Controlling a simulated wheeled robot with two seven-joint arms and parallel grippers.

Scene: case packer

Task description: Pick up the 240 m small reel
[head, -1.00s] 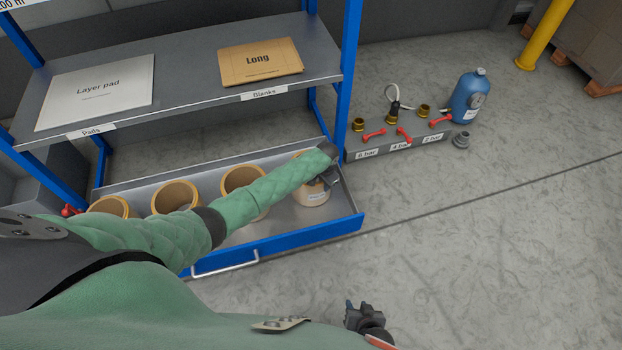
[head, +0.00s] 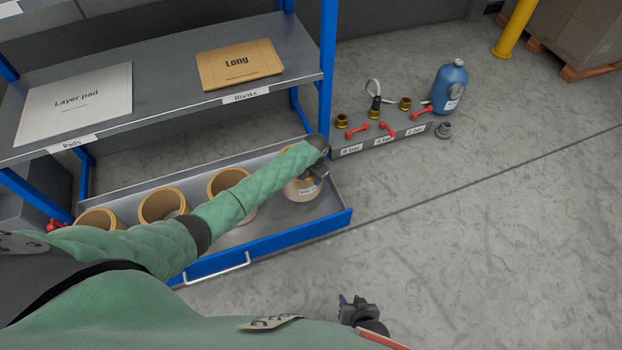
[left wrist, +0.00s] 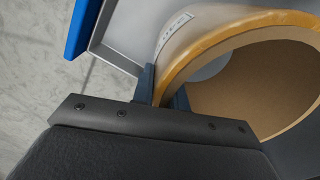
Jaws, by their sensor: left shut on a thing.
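The reel at the right end of the drawer (head: 303,190) is a pale roll of tape with a tan core and a small white label, too small to read. My left gripper (head: 322,170) is at its top rim, partly hidden by my own forearm. In the left wrist view, the fingers (left wrist: 163,92) are shut on the wall of the reel (left wrist: 185,50), one outside and one inside the core. I cannot tell whether the reel is clear of the drawer floor. My right gripper (head: 352,307) hangs low over the floor, away from the reels; its jaws are unclear.
The open drawer (head: 290,232) has a blue front and holds several other reels, including a larger one (head: 163,205). Above is a shelf (head: 165,98) with a layer pad and a cardboard blank (head: 240,72). A grey fittings rail (head: 375,140) and a blue bottle (head: 450,82) stand right.

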